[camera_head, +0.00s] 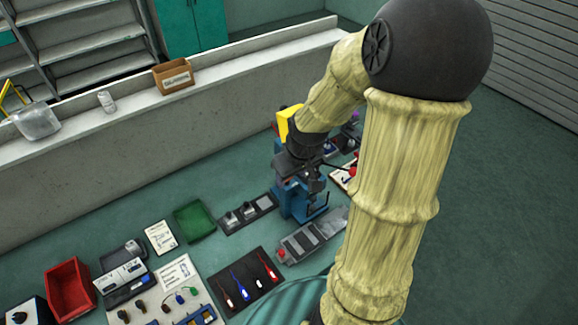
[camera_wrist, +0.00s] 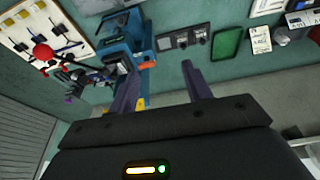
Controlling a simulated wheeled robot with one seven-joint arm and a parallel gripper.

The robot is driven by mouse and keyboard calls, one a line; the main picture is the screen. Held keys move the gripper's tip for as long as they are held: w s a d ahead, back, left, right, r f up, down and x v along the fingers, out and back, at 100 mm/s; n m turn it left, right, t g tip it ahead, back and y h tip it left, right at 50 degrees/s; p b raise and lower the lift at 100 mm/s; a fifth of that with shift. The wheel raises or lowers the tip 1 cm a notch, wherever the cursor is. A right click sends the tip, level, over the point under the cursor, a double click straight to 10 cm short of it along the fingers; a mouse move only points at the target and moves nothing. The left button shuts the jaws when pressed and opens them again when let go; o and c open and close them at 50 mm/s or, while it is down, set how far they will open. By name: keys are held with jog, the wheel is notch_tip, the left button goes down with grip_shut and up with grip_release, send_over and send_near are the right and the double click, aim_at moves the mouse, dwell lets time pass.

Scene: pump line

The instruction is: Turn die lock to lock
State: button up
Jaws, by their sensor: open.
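A blue press-like machine (camera_head: 290,200) stands on the green bench, partly hidden behind my arm. It also shows in the wrist view (camera_wrist: 125,38), with an orange part (camera_wrist: 146,65) low on it. The die lock cannot be picked out with certainty; the orange part may belong to it. My gripper (camera_wrist: 160,82) is open and empty, its two dark fingers apart. The left finger overlaps the machine in the picture; I cannot tell whether it touches. In the head view my gripper (camera_head: 300,168) is at the machine's upper part, fingers not clear.
A red ball knob (camera_wrist: 42,52) on a lever sticks out beside the machine. A grey block tray (camera_head: 248,212), a green bin (camera_head: 194,221) and a dark mat with screwdrivers (camera_head: 250,282) lie nearby. A red bin (camera_head: 70,289) stands further left. A low wall runs behind.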

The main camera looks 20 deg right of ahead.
jog(key=w+d+r+t+p, duration=0.1)
jog(key=w+d+r+p, duration=0.1)
jog(key=d+r, duration=0.2)
jog(key=shift+w+d+r+p, duration=0.25)
jog(key=shift+w+d+p, duration=0.05)
jog(key=shift+w+d, duration=0.05)
jog(key=shift+f, duration=0.2)
jog(key=x, duration=1.1)
jog(key=b+x, duration=0.1)
jog(key=x, duration=0.5)
jog(key=shift+a, duration=0.3)
jog(key=c, duration=0.7)
